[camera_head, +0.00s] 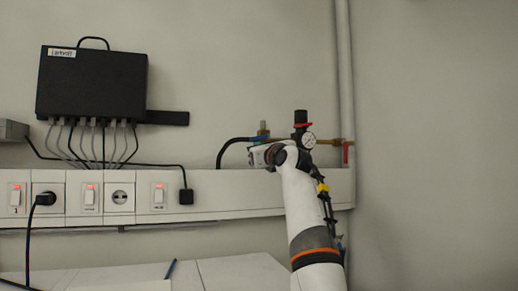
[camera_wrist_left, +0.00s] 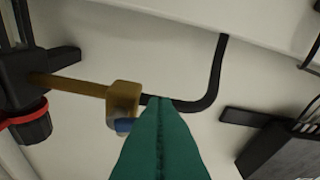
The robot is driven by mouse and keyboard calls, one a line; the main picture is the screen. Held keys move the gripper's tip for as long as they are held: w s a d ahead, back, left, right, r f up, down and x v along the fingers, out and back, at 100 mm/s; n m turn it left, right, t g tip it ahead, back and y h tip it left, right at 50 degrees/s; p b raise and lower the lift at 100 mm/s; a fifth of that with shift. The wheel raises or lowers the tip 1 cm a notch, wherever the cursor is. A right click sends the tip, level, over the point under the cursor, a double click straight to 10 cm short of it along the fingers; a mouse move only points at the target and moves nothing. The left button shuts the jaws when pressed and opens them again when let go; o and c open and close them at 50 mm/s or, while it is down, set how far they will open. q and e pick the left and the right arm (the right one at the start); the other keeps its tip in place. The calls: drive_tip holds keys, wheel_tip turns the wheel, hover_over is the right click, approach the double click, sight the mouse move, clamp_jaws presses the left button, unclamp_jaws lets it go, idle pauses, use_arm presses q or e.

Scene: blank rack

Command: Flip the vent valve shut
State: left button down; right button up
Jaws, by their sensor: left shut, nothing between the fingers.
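A brass valve body with a small blue part on top (camera_head: 263,129) stands on the wall line, left of the pressure regulator. In the left wrist view, the brass block (camera_wrist_left: 123,98) and its blue part (camera_wrist_left: 122,126) lie just left of the green fingers. No label marks it as the vent valve. My left gripper (camera_head: 258,156) is in front of the line, just below the blue part. Its green fingers (camera_wrist_left: 160,100) are shut and empty, their tips overlapping the black hose in view; contact cannot be told. The lever's position is unclear. My right gripper is not in view.
A black regulator with red ring (camera_head: 302,120) and gauge (camera_head: 310,140) stands right of the valve. A red handle (camera_head: 346,152) is farther right by the vertical pipe (camera_head: 345,75). The black hose (camera_head: 221,152) bends left. A black box (camera_head: 92,83) hangs at left above switches.

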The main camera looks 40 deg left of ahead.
use_arm(q)
drive_tip(key=s+d+f+b, duration=0.3)
drive_tip(key=d+f+b, duration=0.3)
drive_tip(key=d+b, duration=0.2)
drive_tip(key=shift+s+d+f, duration=0.15)
drive_tip(key=shift+s+d, duration=0.15)
drive_tip(key=shift+d, duration=0.2)
